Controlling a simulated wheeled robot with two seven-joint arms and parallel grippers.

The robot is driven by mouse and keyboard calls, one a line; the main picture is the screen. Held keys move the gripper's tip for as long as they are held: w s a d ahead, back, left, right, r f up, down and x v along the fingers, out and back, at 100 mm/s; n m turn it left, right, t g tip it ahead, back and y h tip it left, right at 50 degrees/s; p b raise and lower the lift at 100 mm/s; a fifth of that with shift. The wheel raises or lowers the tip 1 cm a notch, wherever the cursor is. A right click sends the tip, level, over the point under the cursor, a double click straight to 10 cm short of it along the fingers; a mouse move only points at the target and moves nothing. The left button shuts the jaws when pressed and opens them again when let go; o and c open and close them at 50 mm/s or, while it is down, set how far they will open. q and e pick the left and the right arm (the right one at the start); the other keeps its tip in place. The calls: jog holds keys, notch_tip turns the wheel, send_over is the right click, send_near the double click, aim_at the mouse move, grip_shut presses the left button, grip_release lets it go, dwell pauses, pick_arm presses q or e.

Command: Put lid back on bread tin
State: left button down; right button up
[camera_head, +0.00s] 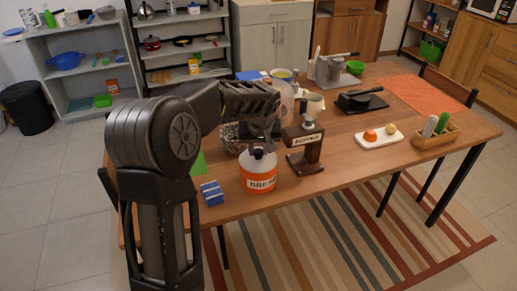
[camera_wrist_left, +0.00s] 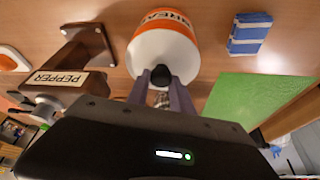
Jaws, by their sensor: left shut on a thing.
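The bread tin (camera_head: 262,182) stands on the wooden table near its front edge, an orange tin with a BREAD label. It also shows in the left wrist view (camera_wrist_left: 167,16). Its white lid (camera_wrist_left: 163,55) with a dark round knob (camera_wrist_left: 160,76) is at the tin's top; I see no gap, but cannot tell if it is fully seated. My left gripper (camera_head: 264,141) reaches down from above, and its fingers are shut on the lid's knob, as the left wrist view (camera_wrist_left: 161,88) shows. My right gripper is not in view.
A brown PEPPER dispenser (camera_head: 305,150) stands close to the tin's right. A blue-and-white packet (camera_head: 212,193) lies to its left, near a green board (camera_wrist_left: 262,98). A white tray (camera_head: 378,142) and a wooden caddy (camera_head: 436,139) are farther right. The table front between them is clear.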

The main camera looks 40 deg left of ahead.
aim_at(259, 166)
pick_arm(q)
jog(key=c, duration=1)
grip_release()
jog(key=shift+c, duration=0.2)
jog(key=shift+r, duration=0.1)
jog(key=v, duration=0.7)
jog(key=shift+r, duration=0.25)
jog(key=shift+s, duration=0.15)
